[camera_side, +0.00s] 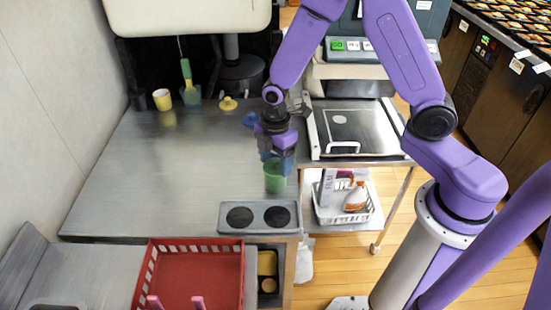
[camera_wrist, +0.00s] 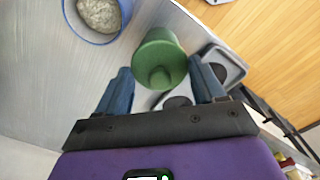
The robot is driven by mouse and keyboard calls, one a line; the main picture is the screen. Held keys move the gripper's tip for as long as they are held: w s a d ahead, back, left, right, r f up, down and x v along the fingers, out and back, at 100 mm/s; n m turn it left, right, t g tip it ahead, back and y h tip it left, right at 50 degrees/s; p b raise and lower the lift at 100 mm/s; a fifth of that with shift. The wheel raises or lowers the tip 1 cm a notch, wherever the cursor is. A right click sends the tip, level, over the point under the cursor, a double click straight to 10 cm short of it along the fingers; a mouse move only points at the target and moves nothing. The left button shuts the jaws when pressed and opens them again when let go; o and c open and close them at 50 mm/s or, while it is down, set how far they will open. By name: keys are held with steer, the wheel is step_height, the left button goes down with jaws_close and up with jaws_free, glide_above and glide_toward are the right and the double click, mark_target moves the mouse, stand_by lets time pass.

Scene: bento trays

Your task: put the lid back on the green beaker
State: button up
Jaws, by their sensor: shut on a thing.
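The green beaker (camera_side: 275,183) stands upright on the metal counter, just behind a grey two-hole holder. My gripper (camera_side: 276,158) is directly above it, pointing down, with its blue fingers around the beaker's top. In the wrist view, the round green lid (camera_wrist: 160,77) with its knob faces the camera. It sits between my two fingertips (camera_wrist: 163,80), and they are shut on it. The lid lines up with the beaker below. I cannot tell whether it is seated on the rim, as the fingers hide the join.
The grey two-hole holder (camera_side: 258,205) and a red basket (camera_side: 195,244) lie in front. A yellow cup (camera_side: 162,100) and yellow lid (camera_side: 228,103) are at the back. The counter's left is clear.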

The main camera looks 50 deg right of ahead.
steer(key=o, duration=1.1)
steer(key=shift+r, duration=0.15)
steer(key=shift+r, duration=3.4)
jaws_close()
steer(key=shift+f, duration=2.15)
